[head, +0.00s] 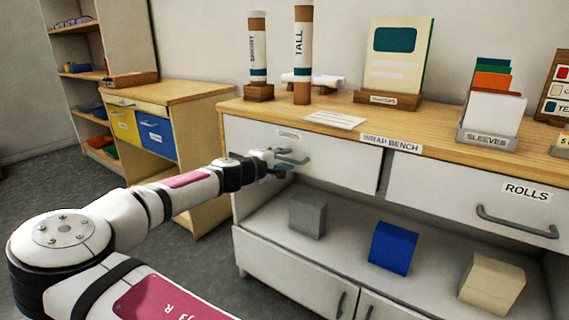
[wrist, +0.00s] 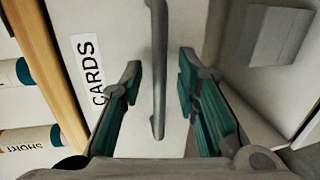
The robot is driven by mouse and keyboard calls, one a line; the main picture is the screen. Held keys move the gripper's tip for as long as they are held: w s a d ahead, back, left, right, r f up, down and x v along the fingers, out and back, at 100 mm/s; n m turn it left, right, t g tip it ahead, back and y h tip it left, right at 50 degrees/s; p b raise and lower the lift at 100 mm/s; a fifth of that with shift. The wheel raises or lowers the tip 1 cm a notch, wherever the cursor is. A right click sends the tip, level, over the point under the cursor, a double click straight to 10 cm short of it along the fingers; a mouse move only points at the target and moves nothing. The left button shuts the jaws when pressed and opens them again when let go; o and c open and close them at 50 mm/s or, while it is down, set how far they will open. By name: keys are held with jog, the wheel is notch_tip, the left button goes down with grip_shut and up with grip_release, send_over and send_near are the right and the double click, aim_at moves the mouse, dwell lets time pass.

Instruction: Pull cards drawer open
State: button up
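The cards drawer (head: 335,165) is the white left-hand drawer front under the wooden top of the bench in the head view. It looks flush with the bench. Its "CARDS" label (wrist: 87,68) is readable in the wrist view. The grey bar handle (wrist: 158,85) runs up the middle of the wrist view. My gripper (wrist: 159,72) is open, with one finger on each side of the handle and a gap on both sides. In the head view my gripper (head: 285,160) is at the drawer front and partly covers the handle.
The rolls drawer (head: 440,200) is to the right. Below is an open shelf with a grey block (head: 308,215), a blue block (head: 393,248) and a cream block (head: 491,283). Tubes, a card stand and a sleeves holder (head: 490,137) stand on top. A desk (head: 185,93) is at left.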

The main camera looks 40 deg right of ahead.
jog(key=shift+d, duration=0.3)
grip_shut()
jog(key=f+p+v, duration=0.3)
jog(key=p+v, duration=0.1)
jog(key=v, duration=1)
jog(key=a+f+p+v, duration=0.1)
jog(key=f+p+v, duration=0.2)
jog(key=v, duration=1)
jog(key=shift+s+a+p, duration=0.2)
jog(key=shift+a+p, duration=0.3)
jog(key=shift+p, duration=0.55)
jog(key=shift+r, duration=0.1)
grip_release()
